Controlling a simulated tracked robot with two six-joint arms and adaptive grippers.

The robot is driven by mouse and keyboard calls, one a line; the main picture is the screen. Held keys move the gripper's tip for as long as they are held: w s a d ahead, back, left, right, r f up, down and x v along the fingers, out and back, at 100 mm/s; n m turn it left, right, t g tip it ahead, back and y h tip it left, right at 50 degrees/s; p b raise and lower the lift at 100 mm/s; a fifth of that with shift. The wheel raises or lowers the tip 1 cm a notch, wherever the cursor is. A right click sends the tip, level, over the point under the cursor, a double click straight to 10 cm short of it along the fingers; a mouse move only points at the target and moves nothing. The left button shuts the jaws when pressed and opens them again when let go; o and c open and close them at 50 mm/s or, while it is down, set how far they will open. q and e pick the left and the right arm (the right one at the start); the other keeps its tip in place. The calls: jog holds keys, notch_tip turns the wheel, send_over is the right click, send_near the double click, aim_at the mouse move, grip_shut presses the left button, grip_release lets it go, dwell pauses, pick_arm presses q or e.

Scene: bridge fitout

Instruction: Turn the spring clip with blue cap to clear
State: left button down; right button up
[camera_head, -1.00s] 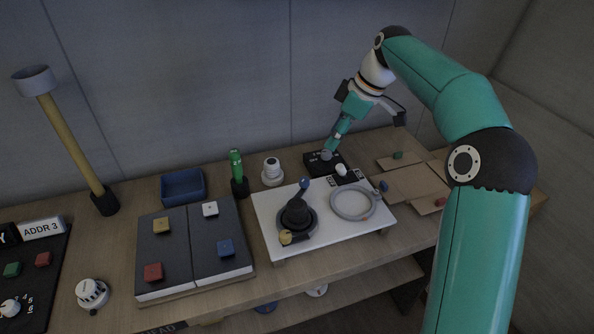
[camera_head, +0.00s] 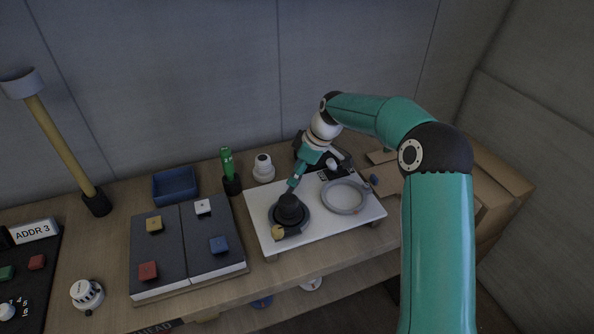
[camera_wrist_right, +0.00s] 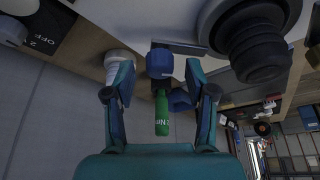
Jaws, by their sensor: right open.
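The spring clip with blue cap shows in the right wrist view, where its blue cap (camera_wrist_right: 160,63) sits between my spread fingertips. In the head view my gripper hides the cap, at the back of the black ribbed dome (camera_head: 289,208) on the white board (camera_head: 330,222). My right gripper (camera_head: 292,184) points down at that spot. It is open, with a finger on either side of the cap in the wrist view (camera_wrist_right: 156,70); contact cannot be told. The yellow-capped clip (camera_head: 278,232) is at the dome's front. My left gripper is not in view.
A grey ring (camera_head: 345,197) lies on the board right of the dome. A green-handled item (camera_head: 228,163) in a black holder and a white knob (camera_head: 263,168) stand behind. A dark two-panel block (camera_head: 186,245) lies left, a blue tray (camera_head: 174,185) behind it.

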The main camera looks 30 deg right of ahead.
jog(key=shift+f, duration=0.2)
grip_shut()
dwell(0.3)
jog(key=shift+a+f+m+t+h+b, duration=0.1)
jog(key=shift+m+t+h+b, duration=0.35)
jog(key=shift+m+b, duration=1.1)
jog(key=m+h+b, duration=0.2)
jog(key=m, duration=0.3)
jog(key=shift+a, duration=0.1)
